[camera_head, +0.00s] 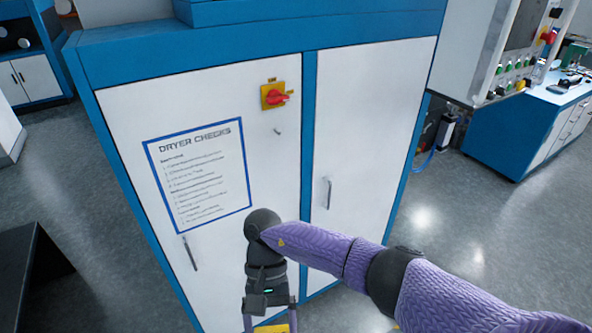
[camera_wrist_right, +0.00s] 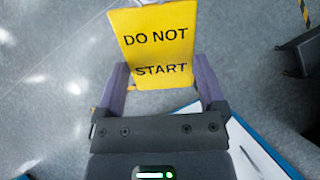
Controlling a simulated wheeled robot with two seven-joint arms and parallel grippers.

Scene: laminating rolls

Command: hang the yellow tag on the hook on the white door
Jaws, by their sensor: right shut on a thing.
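The yellow tag (camera_wrist_right: 155,45) reads "DO NOT START" and sits between the fingers of my right gripper (camera_wrist_right: 162,82) in the right wrist view. Part of a thin grey loop shows at its top edge. In the head view my right gripper (camera_head: 270,322) points down at the bottom edge, low in front of the cabinet, with only a strip of the tag (camera_head: 271,329) showing. The white door (camera_head: 225,105) carries a small hook (camera_head: 278,131) below a red switch, well above the gripper. My left gripper is not in view.
The red switch on its yellow plate (camera_head: 274,95) is just above the hook. The "Dryer checks" sheet (camera_head: 200,175) is left of it. Door handles (camera_head: 190,253) stick out lower down. A dark bench (camera_head: 25,275) stands at lower left; grey floor lies between.

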